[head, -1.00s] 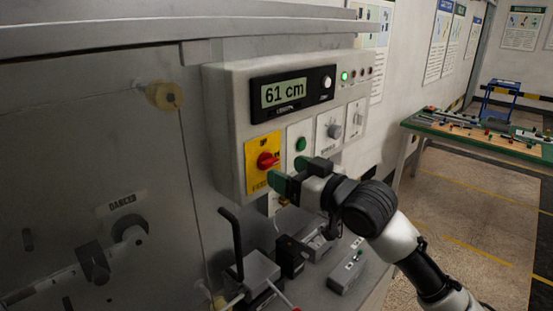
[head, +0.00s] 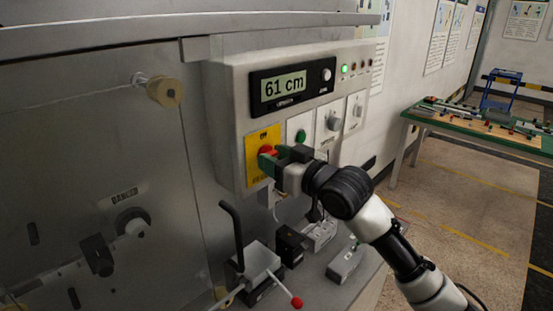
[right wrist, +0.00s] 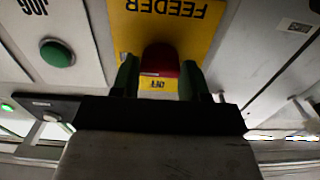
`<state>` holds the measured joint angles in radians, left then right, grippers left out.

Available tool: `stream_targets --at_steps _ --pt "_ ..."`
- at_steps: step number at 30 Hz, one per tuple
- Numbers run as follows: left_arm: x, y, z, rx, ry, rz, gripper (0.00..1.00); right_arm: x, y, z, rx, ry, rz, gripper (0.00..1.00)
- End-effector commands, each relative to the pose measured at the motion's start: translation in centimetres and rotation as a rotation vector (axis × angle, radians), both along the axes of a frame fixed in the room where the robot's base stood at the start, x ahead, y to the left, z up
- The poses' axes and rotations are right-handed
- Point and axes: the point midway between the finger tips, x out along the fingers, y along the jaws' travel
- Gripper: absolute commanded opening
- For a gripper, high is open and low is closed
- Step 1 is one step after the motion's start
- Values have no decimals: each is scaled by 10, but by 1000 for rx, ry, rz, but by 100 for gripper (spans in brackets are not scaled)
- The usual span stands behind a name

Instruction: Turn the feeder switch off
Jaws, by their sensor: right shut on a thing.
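The feeder switch is a red knob (head: 264,149) on a yellow plate (head: 252,170) at the lower left of the grey control box. My right gripper (head: 274,158) is at the switch, its green fingers closed around the knob. In the right wrist view the red knob (right wrist: 160,60) sits between the two fingers (right wrist: 158,76), one on each side. That view is upside down; FEEDER reads on the yellow plate (right wrist: 200,20) and an OFF mark shows close to the knob. The fingers partly hide the knob, so I cannot tell which way it points. My left gripper is out of view.
A green button (head: 301,136), which shows in the right wrist view as the JOG button (right wrist: 57,54), and grey dials (head: 334,123) are right of the switch. The display (head: 285,88) reads 61 cm. Below stand a black lever (head: 235,236) and a red-tipped lever (head: 296,303).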

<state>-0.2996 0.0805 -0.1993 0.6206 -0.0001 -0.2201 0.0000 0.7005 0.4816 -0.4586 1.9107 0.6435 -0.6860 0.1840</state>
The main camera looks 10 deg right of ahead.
Motion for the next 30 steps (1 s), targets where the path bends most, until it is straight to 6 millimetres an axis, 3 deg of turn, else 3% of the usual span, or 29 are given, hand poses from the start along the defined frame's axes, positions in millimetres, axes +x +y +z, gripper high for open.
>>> stream_targets --at_steps 14,30 --pt "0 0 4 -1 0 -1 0 0 -1 1 -138 -89 -1 21" --pt "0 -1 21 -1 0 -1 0 0 -1 2 -555 -365 0 21"
